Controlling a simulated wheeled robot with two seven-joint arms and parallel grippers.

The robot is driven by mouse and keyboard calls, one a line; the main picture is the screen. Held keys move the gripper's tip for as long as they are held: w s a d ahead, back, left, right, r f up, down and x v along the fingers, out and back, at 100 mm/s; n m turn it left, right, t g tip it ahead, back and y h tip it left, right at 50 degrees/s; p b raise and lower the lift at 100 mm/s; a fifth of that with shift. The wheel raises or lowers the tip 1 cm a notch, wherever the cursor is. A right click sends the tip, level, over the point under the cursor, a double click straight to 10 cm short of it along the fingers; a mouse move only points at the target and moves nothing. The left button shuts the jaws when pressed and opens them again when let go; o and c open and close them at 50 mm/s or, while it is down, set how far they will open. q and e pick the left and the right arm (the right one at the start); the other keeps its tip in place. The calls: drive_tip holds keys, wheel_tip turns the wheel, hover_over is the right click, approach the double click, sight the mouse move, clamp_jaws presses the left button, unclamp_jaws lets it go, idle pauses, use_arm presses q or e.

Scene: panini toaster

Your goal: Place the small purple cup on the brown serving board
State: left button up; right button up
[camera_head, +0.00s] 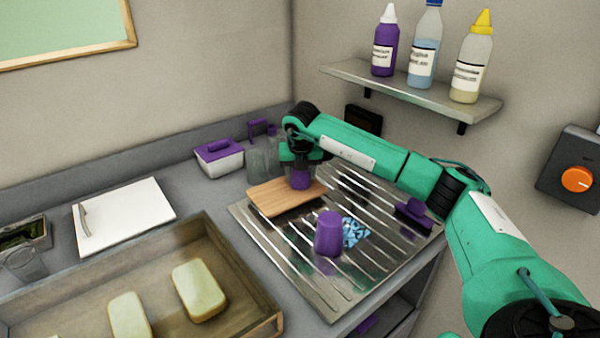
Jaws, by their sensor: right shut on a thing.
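The small purple cup (300,181) is upright under my right gripper (300,168), which is shut on it. The fingers reach down from above and partly hide the cup's upper part. The brown serving board (270,199) lies at the back left of the ribbed metal drainer. The cup is over the board's right part, and I cannot tell whether its base touches the wood. My left gripper is not in view.
A larger purple cup (328,234) stands on the metal drainer (290,262) beside a blue patterned cloth (355,232) and a purple brush (413,214). Clear containers (262,160) and a purple-lidded box (219,158) stand behind the board. A wooden tray (245,278) is at front left.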

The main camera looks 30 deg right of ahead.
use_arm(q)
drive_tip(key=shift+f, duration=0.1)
use_arm(e)
drive_tip(key=shift+f, duration=0.15)
drive_tip(key=o, duration=1.2)
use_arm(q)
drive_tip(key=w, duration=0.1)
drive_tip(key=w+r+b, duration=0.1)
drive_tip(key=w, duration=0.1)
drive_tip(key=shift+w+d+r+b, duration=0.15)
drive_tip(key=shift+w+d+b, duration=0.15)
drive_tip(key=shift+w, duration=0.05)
use_arm(e)
drive_tip(key=v, duration=1.4)
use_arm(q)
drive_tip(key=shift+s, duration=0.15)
use_arm(e)
drive_tip(key=shift+f, duration=0.1)
